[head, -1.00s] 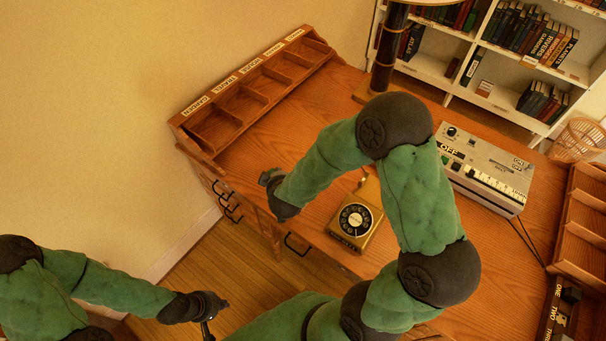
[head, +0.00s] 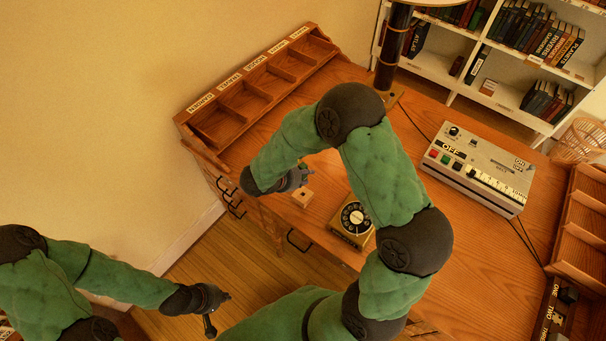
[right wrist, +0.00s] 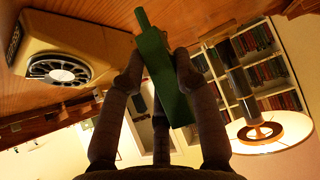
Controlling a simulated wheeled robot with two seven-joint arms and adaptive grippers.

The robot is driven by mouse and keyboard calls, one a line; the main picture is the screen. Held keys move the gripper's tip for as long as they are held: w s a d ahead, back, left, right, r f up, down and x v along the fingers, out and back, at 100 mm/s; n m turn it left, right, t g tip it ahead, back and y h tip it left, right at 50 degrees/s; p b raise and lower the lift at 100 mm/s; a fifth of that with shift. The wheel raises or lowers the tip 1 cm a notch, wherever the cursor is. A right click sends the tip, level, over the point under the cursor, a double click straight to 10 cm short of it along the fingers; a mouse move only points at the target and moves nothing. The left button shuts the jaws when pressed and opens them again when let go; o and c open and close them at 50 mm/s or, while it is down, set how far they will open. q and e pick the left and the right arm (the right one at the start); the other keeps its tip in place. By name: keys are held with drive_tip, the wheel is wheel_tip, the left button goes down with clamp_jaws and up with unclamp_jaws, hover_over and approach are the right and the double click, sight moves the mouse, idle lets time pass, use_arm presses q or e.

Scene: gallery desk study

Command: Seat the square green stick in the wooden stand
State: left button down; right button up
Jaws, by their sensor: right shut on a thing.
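The green stick (right wrist: 160,75) is held between the two fingers of my right gripper (right wrist: 158,75). In the right wrist view its narrower end points up toward the desk surface and it looks slightly slanted. In the head view my right gripper (head: 300,177) hangs over the desk's left part, with a bit of green at its fingers. The small light wooden stand (head: 302,198) sits on the desk just below the gripper in the picture, with a dark spot on top. The stick appears apart from it. My left gripper (head: 219,312) is off the desk's front, its fingers apart and empty.
A rotary telephone (head: 352,220) stands to the right of the stand, and a grey machine (head: 478,170) further right. A labelled pigeonhole rack (head: 250,92) lines the back left edge. A lamp (head: 393,48) stands at the back. The desk between rack and stand is clear.

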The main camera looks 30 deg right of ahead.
drive_tip(key=shift+p, duration=0.65)
drive_tip(key=shift+f+b, duration=1.1)
drive_tip(key=shift+f, duration=1.4)
drive_tip(key=shift+p, duration=0.9)
drive_tip(key=shift+f, duration=0.2)
drive_tip(key=shift+f, duration=0.3)
drive_tip(key=shift+f+b, duration=0.65)
drive_tip(key=shift+f, duration=0.6)
